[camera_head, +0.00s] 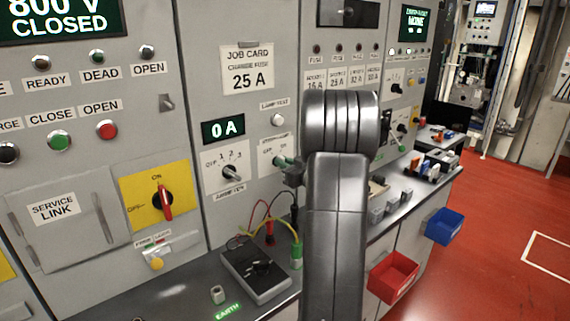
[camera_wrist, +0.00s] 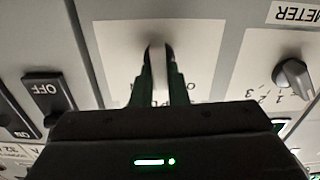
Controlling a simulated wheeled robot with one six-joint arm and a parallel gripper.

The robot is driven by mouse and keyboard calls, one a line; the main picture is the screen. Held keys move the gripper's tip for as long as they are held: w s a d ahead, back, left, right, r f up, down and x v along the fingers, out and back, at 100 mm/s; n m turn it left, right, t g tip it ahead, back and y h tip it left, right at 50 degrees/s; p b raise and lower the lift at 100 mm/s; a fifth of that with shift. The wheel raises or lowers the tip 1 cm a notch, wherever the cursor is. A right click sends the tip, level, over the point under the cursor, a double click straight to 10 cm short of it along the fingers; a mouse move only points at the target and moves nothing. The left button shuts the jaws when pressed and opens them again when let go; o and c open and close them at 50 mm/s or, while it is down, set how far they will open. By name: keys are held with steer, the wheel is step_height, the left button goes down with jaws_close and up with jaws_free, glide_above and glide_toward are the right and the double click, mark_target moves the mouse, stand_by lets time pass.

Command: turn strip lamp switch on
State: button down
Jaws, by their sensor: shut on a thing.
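The strip lamp switch shows in the wrist view as a pale narrow lever (camera_wrist: 157,62) on a white plate (camera_wrist: 115,45). My gripper (camera_wrist: 160,82) is shut on this lever, one dark green finger on each side. The lettering on the plate is mostly hidden behind my gripper. In the head view my gripper (camera_head: 283,161) is at the panel's white plate (camera_head: 268,143), right of the rotary meter knob. There the lever is hidden by the fingers and its setting cannot be told.
The meter knob (camera_wrist: 292,75) is close on one side and a black OFF switch (camera_wrist: 48,94) on the other. Below in the head view, a dark meter box (camera_head: 255,275) with leads lies on the bench. Red (camera_head: 393,278) and blue (camera_head: 445,226) bins hang at its front.

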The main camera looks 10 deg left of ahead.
steer(key=shift+r, duration=0.1)
steer(key=shift+w+d+m+p, duration=0.1)
steer(key=shift+m+p, duration=1)
steer(key=shift+m, duration=0.6)
steer(key=shift+w+d+m+p, duration=0.1)
steer(key=shift+m+p, duration=0.95)
steer(key=shift+m, duration=0.65)
steer(key=c, duration=1.4)
jaws_free()
steer(key=shift+c, duration=0.2)
steer(key=b+v, duration=0.3)
steer(key=v, duration=1)
steer(key=shift+s+d, duration=0.25)
steer(key=shift+d, duration=0.05)
